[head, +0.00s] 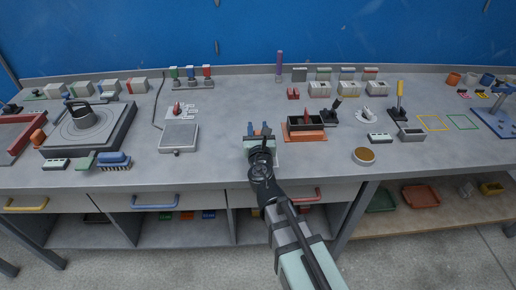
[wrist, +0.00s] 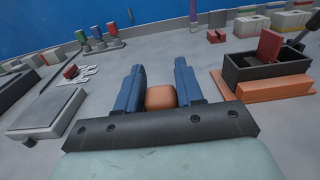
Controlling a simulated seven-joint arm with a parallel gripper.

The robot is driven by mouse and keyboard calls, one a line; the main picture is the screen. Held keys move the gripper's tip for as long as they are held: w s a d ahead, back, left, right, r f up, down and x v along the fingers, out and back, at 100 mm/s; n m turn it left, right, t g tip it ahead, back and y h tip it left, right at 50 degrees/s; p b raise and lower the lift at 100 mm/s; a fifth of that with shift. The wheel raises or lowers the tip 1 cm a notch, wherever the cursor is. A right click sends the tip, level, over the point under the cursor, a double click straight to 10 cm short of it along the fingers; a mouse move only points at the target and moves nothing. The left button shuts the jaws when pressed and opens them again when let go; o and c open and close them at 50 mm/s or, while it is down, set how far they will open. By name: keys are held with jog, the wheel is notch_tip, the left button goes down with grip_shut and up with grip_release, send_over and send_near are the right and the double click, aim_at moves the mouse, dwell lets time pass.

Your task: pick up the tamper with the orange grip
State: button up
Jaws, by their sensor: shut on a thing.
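The tamper's orange grip (wrist: 160,97) shows between the two blue fingers of my gripper (wrist: 159,84) in the wrist view. The fingers are shut on it, one on each side. The rest of the tamper is hidden behind the gripper's dark front bar. In the head view my gripper (head: 259,130) is over the middle of the grey bench, left of the black box on an orange base. The tamper cannot be made out clearly there. I cannot tell whether it touches the bench.
The black box (wrist: 265,67) with a red divider stands close on the right. A grey scale-like block (wrist: 47,110) is on the left. A round bowl (head: 363,156) sits near the front edge. Several small boxes line the back. Bench between box and block is mostly clear.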

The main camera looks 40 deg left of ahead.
jog(key=c, duration=0.4)
jog(key=shift+o, duration=0.2)
